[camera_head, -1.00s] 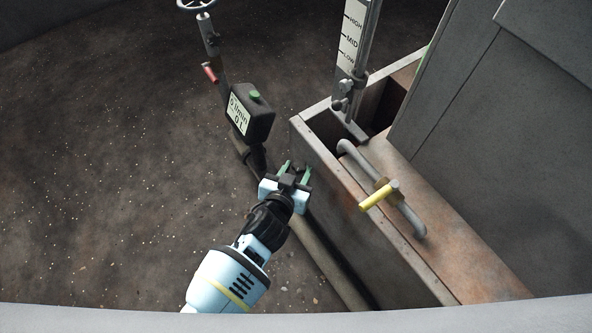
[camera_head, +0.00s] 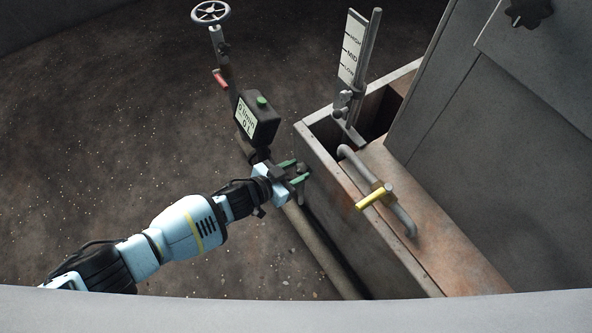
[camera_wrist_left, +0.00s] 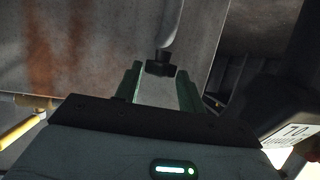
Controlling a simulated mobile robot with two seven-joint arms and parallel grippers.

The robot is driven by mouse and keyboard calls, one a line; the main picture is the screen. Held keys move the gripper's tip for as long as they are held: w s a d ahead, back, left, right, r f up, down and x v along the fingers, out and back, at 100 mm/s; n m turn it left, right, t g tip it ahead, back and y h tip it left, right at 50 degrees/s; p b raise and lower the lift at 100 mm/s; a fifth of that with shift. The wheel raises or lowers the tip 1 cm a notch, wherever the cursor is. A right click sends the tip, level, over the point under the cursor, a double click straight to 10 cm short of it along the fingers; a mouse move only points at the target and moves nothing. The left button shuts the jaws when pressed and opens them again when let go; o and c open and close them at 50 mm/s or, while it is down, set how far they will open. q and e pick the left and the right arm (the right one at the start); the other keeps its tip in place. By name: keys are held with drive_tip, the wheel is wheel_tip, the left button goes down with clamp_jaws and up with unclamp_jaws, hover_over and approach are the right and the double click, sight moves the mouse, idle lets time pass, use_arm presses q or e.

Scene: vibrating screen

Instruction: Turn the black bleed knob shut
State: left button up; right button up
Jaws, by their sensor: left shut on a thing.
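My left gripper (camera_head: 297,174) is beside the grey trough wall, at the pipe below the flow meter. Its green fingers are shut on the small black bleed knob, which is mostly hidden by the fingers in the head view. In the left wrist view the black knob (camera_wrist_left: 160,66) sits between the tips of the left gripper (camera_wrist_left: 160,78), with a short grey stem beyond it. My right gripper is not in view.
A dark flow meter (camera_head: 258,121) with a green button stands just behind the gripper. A level gauge (camera_head: 352,50), a handwheel (camera_head: 210,12) and another black knob (camera_head: 528,12) stand farther off.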

use_arm(q)
drive_tip(key=shift+w+a+m+g+h, duration=0.15)
drive_tip(key=shift+m+g+h, duration=0.25)
drive_tip(key=shift+m+g, duration=0.2)
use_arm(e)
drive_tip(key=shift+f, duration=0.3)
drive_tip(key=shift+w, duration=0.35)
use_arm(q)
drive_tip(key=o, duration=0.7)
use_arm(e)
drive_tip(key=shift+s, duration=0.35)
use_arm(q)
drive_tip(key=shift+a+r, duration=0.1)
drive_tip(key=shift+p+v, duration=1.55)
drive_tip(key=shift+v, duration=2.2)
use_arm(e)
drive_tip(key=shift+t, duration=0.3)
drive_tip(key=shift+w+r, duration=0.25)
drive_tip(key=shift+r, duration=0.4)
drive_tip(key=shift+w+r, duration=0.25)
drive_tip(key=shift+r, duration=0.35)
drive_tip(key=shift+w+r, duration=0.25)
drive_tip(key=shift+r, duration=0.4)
